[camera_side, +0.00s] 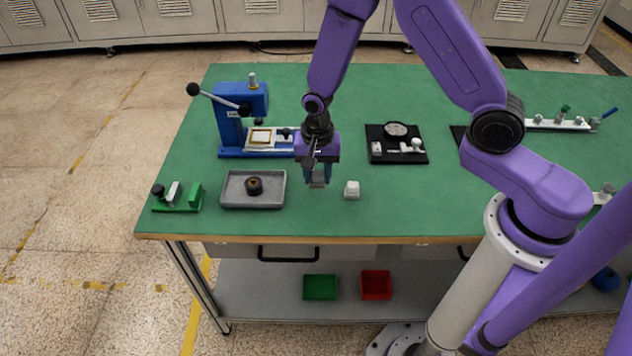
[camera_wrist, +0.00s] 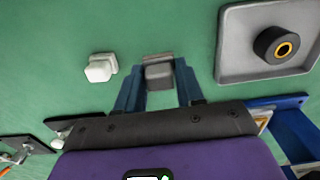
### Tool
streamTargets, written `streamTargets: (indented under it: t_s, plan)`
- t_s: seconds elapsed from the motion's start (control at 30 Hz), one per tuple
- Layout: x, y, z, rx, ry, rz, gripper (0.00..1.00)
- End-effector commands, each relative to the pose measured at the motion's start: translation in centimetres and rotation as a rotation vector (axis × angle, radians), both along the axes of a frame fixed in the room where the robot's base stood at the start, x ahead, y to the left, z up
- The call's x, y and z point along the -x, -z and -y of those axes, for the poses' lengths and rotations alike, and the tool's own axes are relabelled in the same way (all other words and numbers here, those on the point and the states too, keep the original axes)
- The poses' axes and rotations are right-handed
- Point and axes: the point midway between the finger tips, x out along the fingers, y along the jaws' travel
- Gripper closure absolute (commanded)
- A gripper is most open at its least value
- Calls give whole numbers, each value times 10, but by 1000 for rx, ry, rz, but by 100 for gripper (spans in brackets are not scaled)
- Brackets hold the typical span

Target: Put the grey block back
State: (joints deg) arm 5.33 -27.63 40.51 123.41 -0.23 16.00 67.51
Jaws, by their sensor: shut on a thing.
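The grey block (camera_wrist: 159,76) is between the two blue fingers of my gripper (camera_wrist: 158,90), which is shut on it. In the side view my gripper (camera_side: 319,178) points down over the green table, with the grey block (camera_side: 318,179) low between its fingertips. I cannot tell whether the block touches the table. A white block (camera_side: 352,189) stands on the table just right of my gripper; it also shows in the wrist view (camera_wrist: 100,68) left of the fingers.
A grey tray (camera_side: 230,203) holding a dark ring (camera_side: 255,186) lies to the left. A blue press (camera_side: 232,128) stands behind it. A black board with parts (camera_side: 386,154) lies behind right. A green fixture (camera_side: 190,200) is at far left. Green table (camera_side: 290,222) is clear in front.

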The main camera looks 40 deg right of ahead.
Motion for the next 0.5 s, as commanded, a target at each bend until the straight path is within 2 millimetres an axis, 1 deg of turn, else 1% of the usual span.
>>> streamTargets:
  t_s: [0.07,0.2,0.27,0.37,0.5]
  plan:
    - [-5,7,-1,1,0,-1,91]
    - [-3,25,-1,1,0,-4,91]
    - [-3,30,-1,-1,0,-2,91]
    - [-3,34,-1,-1,0,0,91]
    - [-3,35,-1,-2,0,1,91]
